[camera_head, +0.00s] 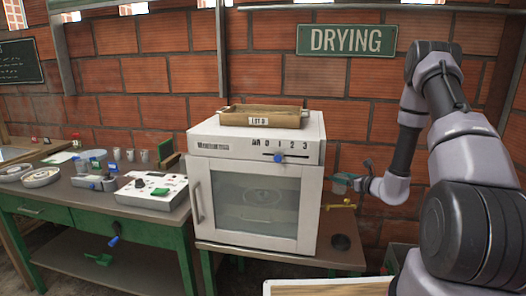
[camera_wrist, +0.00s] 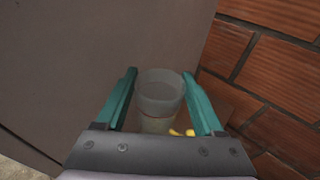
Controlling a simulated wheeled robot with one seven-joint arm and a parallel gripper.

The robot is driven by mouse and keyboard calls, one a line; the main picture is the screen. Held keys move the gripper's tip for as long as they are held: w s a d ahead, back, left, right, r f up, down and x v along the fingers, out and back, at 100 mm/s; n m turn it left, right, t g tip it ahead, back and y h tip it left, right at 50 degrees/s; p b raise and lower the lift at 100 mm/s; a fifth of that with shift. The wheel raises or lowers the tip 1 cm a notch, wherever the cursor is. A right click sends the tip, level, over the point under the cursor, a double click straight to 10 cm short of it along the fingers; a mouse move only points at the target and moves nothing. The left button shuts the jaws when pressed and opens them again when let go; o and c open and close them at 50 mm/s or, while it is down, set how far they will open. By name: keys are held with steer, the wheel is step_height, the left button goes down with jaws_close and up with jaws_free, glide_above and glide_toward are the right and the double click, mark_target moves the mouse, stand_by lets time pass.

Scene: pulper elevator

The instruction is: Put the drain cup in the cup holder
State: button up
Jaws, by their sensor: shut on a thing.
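My gripper (camera_head: 345,181) is to the right of the white drying oven, above the small table. In the wrist view, the teal fingers of my gripper (camera_wrist: 159,74) are on either side of a clear, greyish drain cup (camera_wrist: 160,93), shut on it. The cup looks roughly upright and is held off the table; it is small and hard to make out in the head view.
The oven (camera_head: 257,185) stands close to the left of my gripper, with a brown tray (camera_head: 263,116) on top. A yellow fitting (camera_head: 343,204) is just below my gripper. The brick wall (camera_head: 375,150) is behind. A green workbench (camera_head: 75,200) with instruments stands at left.

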steer(key=s+a+m+t+h, duration=0.2)
steer(key=s+m+h, duration=0.3)
steer(key=s, duration=0.7)
steer(key=h, duration=0.2)
steer(key=shift+s+r+m+h, duration=0.15)
steer(key=shift+r+m+h, duration=0.15)
steer(key=shift+m, duration=0.1)
